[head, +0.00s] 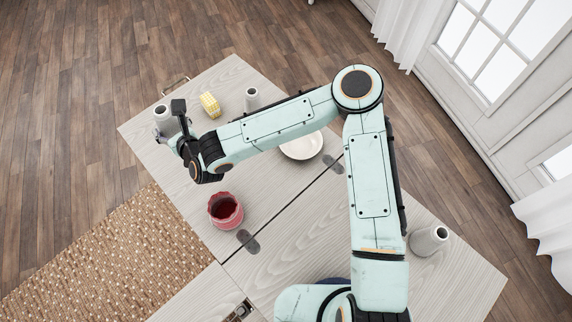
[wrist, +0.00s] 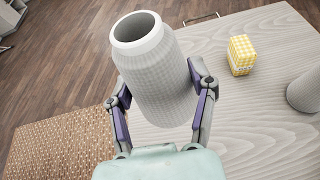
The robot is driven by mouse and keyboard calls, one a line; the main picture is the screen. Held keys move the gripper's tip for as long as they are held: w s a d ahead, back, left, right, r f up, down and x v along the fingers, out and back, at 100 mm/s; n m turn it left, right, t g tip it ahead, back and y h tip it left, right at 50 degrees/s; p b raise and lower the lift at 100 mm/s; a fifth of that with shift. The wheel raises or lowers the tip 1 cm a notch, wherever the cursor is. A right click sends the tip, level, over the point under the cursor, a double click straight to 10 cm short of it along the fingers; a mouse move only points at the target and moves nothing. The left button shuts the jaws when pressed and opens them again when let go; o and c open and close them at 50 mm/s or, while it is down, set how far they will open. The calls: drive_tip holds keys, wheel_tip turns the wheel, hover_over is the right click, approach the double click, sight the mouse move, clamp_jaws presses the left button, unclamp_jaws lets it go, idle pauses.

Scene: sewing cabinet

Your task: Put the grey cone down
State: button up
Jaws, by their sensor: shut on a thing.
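A pale grey cone (wrist: 158,80) with a hollow open top is between the two fingers of my gripper (wrist: 160,108) in the wrist view. The fingers press on its sides, and it tilts a little in that picture. In the head view the cone (head: 165,117) is near the cabinet top's left corner, with my gripper (head: 168,137) around it. Its base is hidden, so I cannot tell whether it touches the wood. The pale wooden cabinet top (head: 270,185) lies below.
A yellow checked box (head: 210,105) and a similar cone (head: 251,98) stand right of the held cone. A white bowl (head: 302,147), a red pot (head: 225,211) and another grey cone (head: 428,240) also stand on top. The cabinet's left edge is close to my gripper.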

wheel_tip(320, 180, up, 10)
drive_tip(key=f, duration=0.1)
drive_tip(key=w+d+f+m+t+h, duration=0.1)
drive_tip(key=w+d+f, duration=0.35)
drive_tip(key=d, duration=0.55)
drive_tip(key=w+d+f+m+t+h, duration=0.1)
drive_tip(key=w+d+f+m+h, duration=0.3)
drive_tip(key=d, duration=0.6)
drive_tip(key=s+d+f, duration=0.1)
drive_tip(key=s+d, duration=0.1)
drive_tip(key=d, duration=1.1)
drive_tip(key=s+d, duration=0.2)
drive_tip(key=d, duration=1.1)
drive_tip(key=s+d+r+m+t+h, duration=0.1)
drive_tip(key=s+d+r+h, duration=0.15)
drive_tip(key=s+d, duration=1.2)
drive_tip(key=s+d+r+m+h, duration=0.1)
drive_tip(key=s+r, duration=0.3)
drive_tip(key=s, duration=0.7)
drive_tip(key=s+d+r+m+h, duration=0.1)
drive_tip(key=s+d+r, duration=0.15)
drive_tip(key=s, duration=0.75)
drive_tip(key=f, duration=2)
drive_tip(key=shift+a, duration=0.4)
